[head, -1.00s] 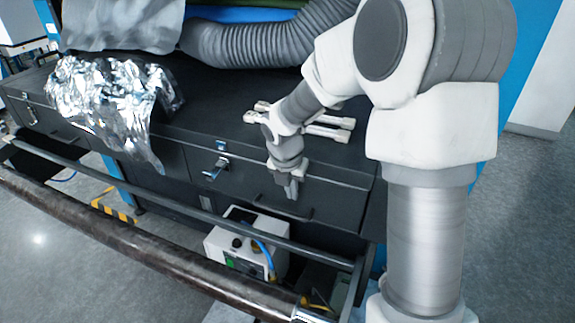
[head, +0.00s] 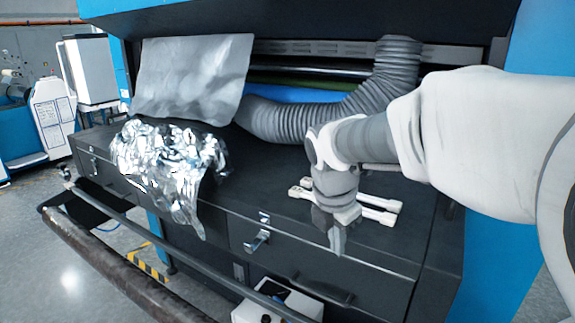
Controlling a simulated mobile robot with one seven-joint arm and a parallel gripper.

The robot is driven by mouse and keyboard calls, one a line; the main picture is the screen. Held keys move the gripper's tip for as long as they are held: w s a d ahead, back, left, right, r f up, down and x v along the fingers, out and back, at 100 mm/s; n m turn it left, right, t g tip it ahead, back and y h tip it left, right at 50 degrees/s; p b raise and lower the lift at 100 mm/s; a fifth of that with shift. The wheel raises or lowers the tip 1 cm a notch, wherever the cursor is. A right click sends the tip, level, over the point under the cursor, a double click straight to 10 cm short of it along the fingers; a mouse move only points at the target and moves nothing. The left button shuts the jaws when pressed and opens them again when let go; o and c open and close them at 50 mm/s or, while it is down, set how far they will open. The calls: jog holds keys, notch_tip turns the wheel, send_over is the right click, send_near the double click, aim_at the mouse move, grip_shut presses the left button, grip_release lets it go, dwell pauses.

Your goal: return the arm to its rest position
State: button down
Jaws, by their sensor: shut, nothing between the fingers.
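My gripper (head: 337,241) points down in front of the dark cabinet's front edge, near the drawer handles. It is shut and holds nothing. My white and grey arm reaches in from the right side of the head view. Behind the gripper, white tool-like bars (head: 375,210) lie on the cabinet top (head: 265,180), partly hidden by the wrist. I cannot tell whether the gripper touches the cabinet.
Crumpled silver foil (head: 170,165) drapes over the cabinet at left, below a grey sheet (head: 195,78). A ribbed grey hose (head: 300,122) curves behind. A long roller (head: 110,262) runs along the front. A white box (head: 275,303) sits below the drawers.

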jog(key=s+d+f+m+t+y+b, duration=0.1)
jog(key=s+d+f+m+t+b, duration=0.1)
jog(key=s+m, duration=1.6)
jog(key=m+b, duration=0.1)
jog(key=m, duration=0.5)
jog(key=shift+d+m+t+y, duration=0.15)
jog(key=shift+m+t+y, duration=0.15)
jog(key=shift+m+t, duration=0.1)
jog(key=shift+w+b, duration=0.1)
jog(key=shift+b, duration=0.2)
